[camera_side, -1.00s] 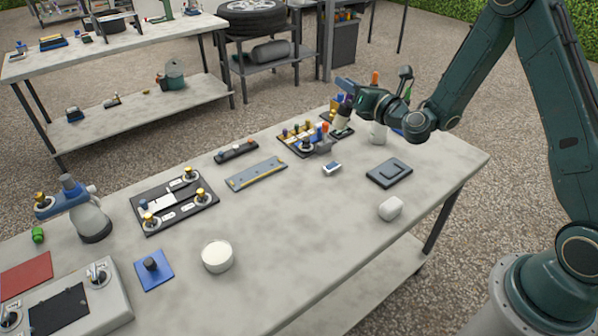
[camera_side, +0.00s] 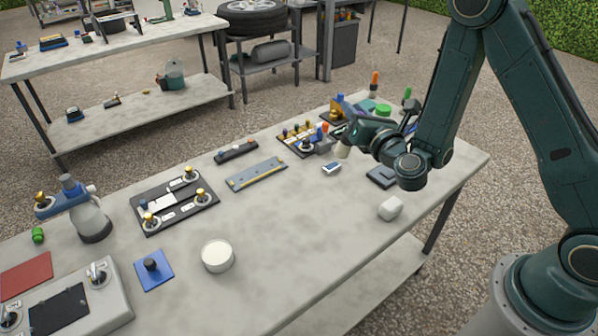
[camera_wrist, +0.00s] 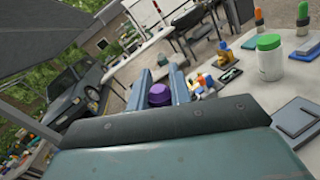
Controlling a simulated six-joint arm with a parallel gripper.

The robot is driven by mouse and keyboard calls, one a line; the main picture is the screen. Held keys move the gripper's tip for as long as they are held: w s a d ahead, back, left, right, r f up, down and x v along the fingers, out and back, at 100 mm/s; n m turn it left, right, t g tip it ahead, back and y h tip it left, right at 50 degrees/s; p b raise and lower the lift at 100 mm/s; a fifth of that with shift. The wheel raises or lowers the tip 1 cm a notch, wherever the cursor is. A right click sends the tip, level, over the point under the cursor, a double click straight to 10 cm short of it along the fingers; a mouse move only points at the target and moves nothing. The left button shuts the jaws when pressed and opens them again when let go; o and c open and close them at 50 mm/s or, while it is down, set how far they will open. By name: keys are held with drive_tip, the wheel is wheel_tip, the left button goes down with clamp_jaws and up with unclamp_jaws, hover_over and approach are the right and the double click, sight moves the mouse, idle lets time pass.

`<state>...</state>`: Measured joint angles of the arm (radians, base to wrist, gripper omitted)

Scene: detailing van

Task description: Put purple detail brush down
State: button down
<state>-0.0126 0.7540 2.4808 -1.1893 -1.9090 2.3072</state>
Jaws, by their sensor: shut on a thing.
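My gripper (camera_side: 350,130) is above the right half of the table, shut on the purple detail brush. In the side view the brush's pale lower end (camera_side: 342,150) hangs below the fingers, pointing down. In the wrist view the brush's purple top (camera_wrist: 160,95) sits between the two fingers (camera_wrist: 159,84). The brush appears to be a little above the table; its exact gap to the surface cannot be told. The rest of the brush is hidden by my fingers.
A small blue-and-white item (camera_side: 331,168) lies below the brush. A green-lidded jar (camera_wrist: 268,55) stands behind.

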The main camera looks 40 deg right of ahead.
drive_tip(key=shift+a, duration=0.1)
drive_tip(key=s+a+f+n+g+y, duration=0.1)
drive_tip(key=s+a+f+n+y, duration=0.3)
drive_tip(key=a, duration=0.8)
drive_tip(key=a+f+n+g+y, duration=0.1)
drive_tip(key=a+f+n+y, duration=0.1)
drive_tip(key=a+n+y, duration=0.75)
drive_tip(key=s+a+f+n+g+y, duration=0.1)
drive_tip(key=s+a+f+y, duration=0.15)
drive_tip(key=a, duration=1.25)
wheel_tip(320, 180, down, 8)
drive_tip(key=shift+w+d+f, duration=0.15)
drive_tip(key=shift+f, duration=0.05)
drive_tip(key=shift+f, duration=0.15)
drive_tip(key=c, duration=1.3)
unclamp_jaws()
